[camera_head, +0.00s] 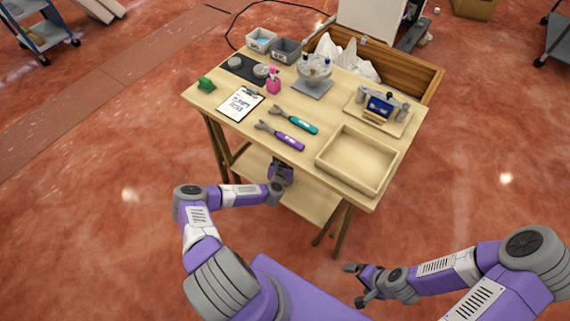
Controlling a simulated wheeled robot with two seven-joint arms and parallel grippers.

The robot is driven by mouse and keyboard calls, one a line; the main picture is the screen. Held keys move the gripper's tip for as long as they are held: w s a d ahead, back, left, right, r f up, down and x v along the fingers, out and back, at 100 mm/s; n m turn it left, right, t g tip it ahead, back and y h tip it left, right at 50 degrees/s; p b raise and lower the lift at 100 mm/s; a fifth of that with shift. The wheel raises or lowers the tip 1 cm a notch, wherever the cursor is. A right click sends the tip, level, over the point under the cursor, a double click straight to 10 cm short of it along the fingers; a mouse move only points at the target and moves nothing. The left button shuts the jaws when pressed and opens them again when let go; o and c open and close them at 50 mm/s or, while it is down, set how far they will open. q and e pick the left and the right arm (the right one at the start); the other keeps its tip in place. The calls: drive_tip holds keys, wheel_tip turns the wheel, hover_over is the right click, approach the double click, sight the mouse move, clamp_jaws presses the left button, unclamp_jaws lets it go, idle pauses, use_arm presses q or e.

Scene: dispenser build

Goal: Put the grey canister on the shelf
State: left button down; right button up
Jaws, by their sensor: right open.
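The lower shelf (305,195) is a pale wooden board under the workbench (330,97). My left gripper (281,166) is at the bench's front edge, just above the shelf. Its fingers are partly hidden by the bench top, so I cannot tell if they are open or shut. Dark grey shows at its tip; I cannot tell whether that is the fingers or the grey canister. Two small round grey items, one at the back (236,62) and one nearer (261,71), lie at the dark mat.
On the bench are a purple tool (281,136), a teal tool (294,120), a clipboard (241,104), a pink bottle (273,80), an empty wooden tray (332,147) and a scale with a glass bowl (314,72). A wooden crate (412,72) stands behind.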

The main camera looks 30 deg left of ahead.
use_arm(q)
drive_tip(key=shift+w+f, duration=0.1)
drive_tip(key=shift+f, duration=0.1)
drive_tip(key=shift+c, duration=1)
unclamp_jaws()
drive_tip(key=shift+f, duration=0.1)
drive_tip(key=p+v, duration=0.4)
drive_tip(key=v, duration=0.8)
